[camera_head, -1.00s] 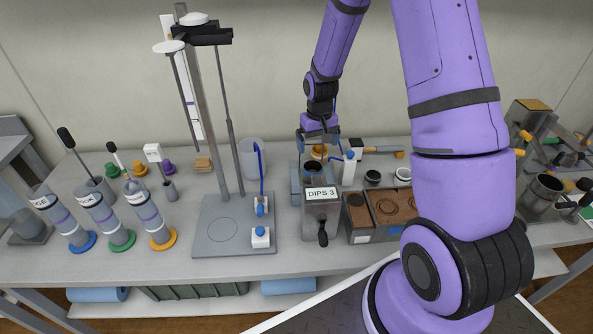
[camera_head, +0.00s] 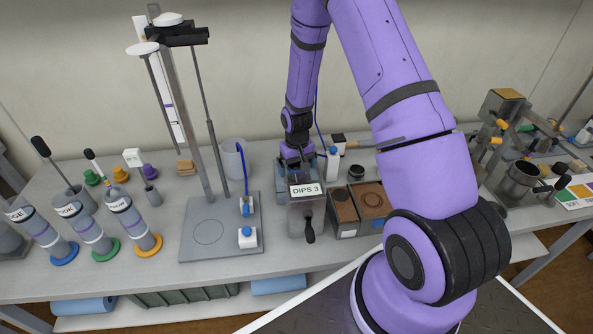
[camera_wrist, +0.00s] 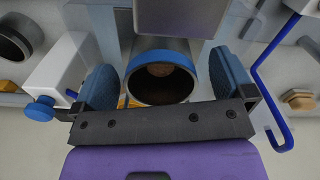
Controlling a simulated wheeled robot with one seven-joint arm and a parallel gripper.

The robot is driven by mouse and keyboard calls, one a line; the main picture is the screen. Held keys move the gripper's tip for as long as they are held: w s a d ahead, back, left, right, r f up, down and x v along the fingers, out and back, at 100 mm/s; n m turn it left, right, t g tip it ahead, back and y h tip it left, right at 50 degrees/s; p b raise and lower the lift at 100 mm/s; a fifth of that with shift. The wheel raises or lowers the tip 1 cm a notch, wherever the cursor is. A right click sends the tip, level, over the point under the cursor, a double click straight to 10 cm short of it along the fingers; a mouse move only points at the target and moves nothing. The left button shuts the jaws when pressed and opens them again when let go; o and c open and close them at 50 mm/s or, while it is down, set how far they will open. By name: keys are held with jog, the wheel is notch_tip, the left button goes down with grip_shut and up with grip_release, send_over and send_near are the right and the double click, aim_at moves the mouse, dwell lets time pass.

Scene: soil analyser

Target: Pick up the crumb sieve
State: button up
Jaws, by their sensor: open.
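My gripper (camera_head: 296,162) points down behind the box labelled DIPS 3 (camera_head: 306,189). In the wrist view its two blue-padded fingers (camera_wrist: 163,82) are apart, one on each side of a grey cylinder with a blue rim (camera_wrist: 160,57). The cylinder is open at the top and holds something brown. It may be the crumb sieve, but I cannot tell for certain. I also cannot tell whether the pads touch it. In the head view my gripper and the box hide it.
A white bottle with a blue cap (camera_head: 333,163) stands close to the right. A tray with brown soil (camera_head: 371,199) and a dark ring (camera_head: 356,172) lie further right. A stand with a grey base plate (camera_head: 221,225) is at left. A blue bent tube (camera_wrist: 262,75) runs near one finger.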

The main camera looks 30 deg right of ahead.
jog(key=shift+f, duration=0.35)
jog(key=shift+c, duration=0.2)
jog(key=c, duration=1.2)
jog(key=shift+r, duration=0.15)
